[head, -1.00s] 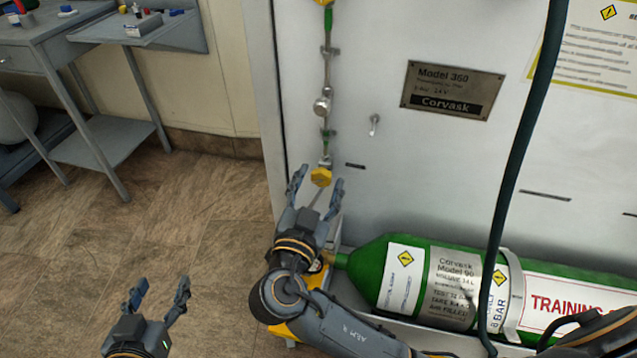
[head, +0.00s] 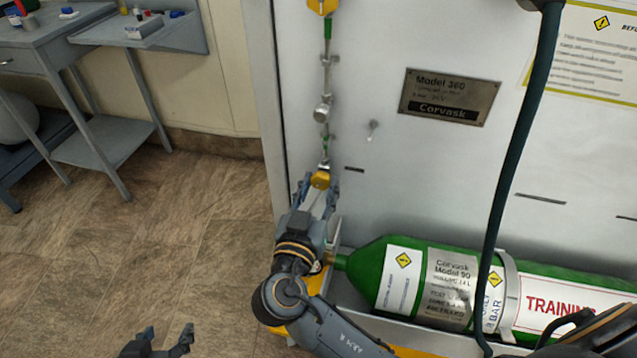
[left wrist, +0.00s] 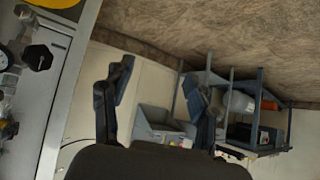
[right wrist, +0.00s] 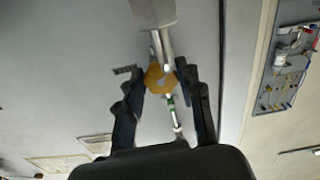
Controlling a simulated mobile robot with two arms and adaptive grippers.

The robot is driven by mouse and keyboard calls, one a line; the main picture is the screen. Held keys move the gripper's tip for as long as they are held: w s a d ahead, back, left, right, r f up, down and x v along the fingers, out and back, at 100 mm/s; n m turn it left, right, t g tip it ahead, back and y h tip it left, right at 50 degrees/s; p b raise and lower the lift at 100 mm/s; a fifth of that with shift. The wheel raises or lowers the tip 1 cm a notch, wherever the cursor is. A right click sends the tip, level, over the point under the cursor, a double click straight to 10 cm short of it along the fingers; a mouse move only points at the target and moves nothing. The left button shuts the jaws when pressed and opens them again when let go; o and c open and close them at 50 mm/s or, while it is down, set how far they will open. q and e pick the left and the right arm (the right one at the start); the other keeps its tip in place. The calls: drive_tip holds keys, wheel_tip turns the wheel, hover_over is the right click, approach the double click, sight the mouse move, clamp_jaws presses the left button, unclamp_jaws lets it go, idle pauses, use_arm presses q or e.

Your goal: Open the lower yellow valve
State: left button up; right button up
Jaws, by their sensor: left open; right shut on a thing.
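The lower yellow valve (head: 320,179) sits at the bottom of the thin pipe on the grey cabinet's front. My right gripper (head: 318,190) reaches up to it from below and is shut on it. In the right wrist view the valve (right wrist: 158,79) shows between the two fingers (right wrist: 160,88), with a metal pipe end beside it. My left gripper (head: 166,340) is open and empty at the bottom edge of the head view, away from the cabinet. Its spread fingers (left wrist: 157,78) also show in the left wrist view.
Another yellow valve (head: 322,6) is at the pipe's upper end. A green cylinder (head: 365,268) lies right of my right gripper. A dark hose (head: 515,160) hangs in front of the cabinet. A grey workbench (head: 75,45) stands at the far left; the floor before it is clear.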

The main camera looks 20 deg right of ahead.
use_arm(q)
drive_tip(key=s+a+f+g+y+p, duration=0.1)
drive_tip(key=s+a+f+g, duration=0.1)
drive_tip(key=s, duration=0.5)
drive_tip(key=shift+a+f+g, duration=0.2)
drive_tip(key=shift+f+g, duration=0.4)
drive_tip(key=shift+g, duration=0.5)
use_arm(e)
drive_tip(key=n, duration=0.3)
drive_tip(key=shift+r, duration=0.1)
use_arm(q)
drive_tip(key=shift+s, duration=0.1)
use_arm(e)
drive_tip(key=o, duration=1.2)
drive_tip(key=shift+c, duration=0.2)
drive_tip(key=v, duration=1.2)
